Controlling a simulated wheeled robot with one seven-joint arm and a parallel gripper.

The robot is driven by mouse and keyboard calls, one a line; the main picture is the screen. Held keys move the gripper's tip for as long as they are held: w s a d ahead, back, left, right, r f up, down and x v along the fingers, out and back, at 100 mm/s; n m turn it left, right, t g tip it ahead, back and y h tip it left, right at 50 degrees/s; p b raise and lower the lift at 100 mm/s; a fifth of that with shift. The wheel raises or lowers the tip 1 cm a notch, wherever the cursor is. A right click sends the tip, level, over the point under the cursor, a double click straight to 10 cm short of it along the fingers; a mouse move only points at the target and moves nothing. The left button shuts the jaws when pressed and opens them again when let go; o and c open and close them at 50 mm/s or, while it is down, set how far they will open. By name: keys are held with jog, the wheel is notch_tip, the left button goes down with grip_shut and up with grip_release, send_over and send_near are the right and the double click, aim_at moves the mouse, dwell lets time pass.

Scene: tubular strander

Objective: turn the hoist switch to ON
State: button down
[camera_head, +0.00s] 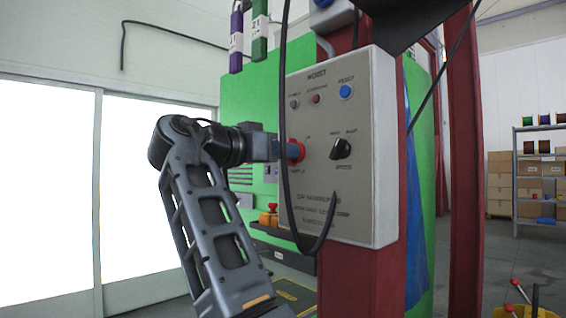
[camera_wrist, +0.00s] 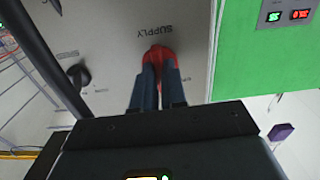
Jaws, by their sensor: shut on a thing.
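The grey hoist box (camera_head: 368,215) is fixed to a red column and carries the red hoist switch (camera_head: 297,151) on its front. My gripper (camera_head: 284,151) comes in from the left and is shut on the red switch. In the wrist view the two blue-grey fingertips (camera_wrist: 160,78) sit on either side of the red switch (camera_wrist: 158,52), with the word SUPPLY printed by it. The fingers hide part of the switch, so I cannot tell which way it points.
A black selector knob (camera_head: 341,149) sits right of the switch on the same box. A blue button (camera_head: 345,92) and two small lamps are above. A black cable (camera_head: 283,180) hangs in a loop across the box's left part. A green cabinet (camera_head: 262,95) stands behind.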

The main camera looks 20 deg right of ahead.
jog(key=shift+m+b, duration=1.95)
jog(key=shift+m, duration=2.55)
jog(key=c, duration=1.2)
grip_release()
jog(key=shift+v, duration=3.9)
jog(key=shift+f, duration=0.1)
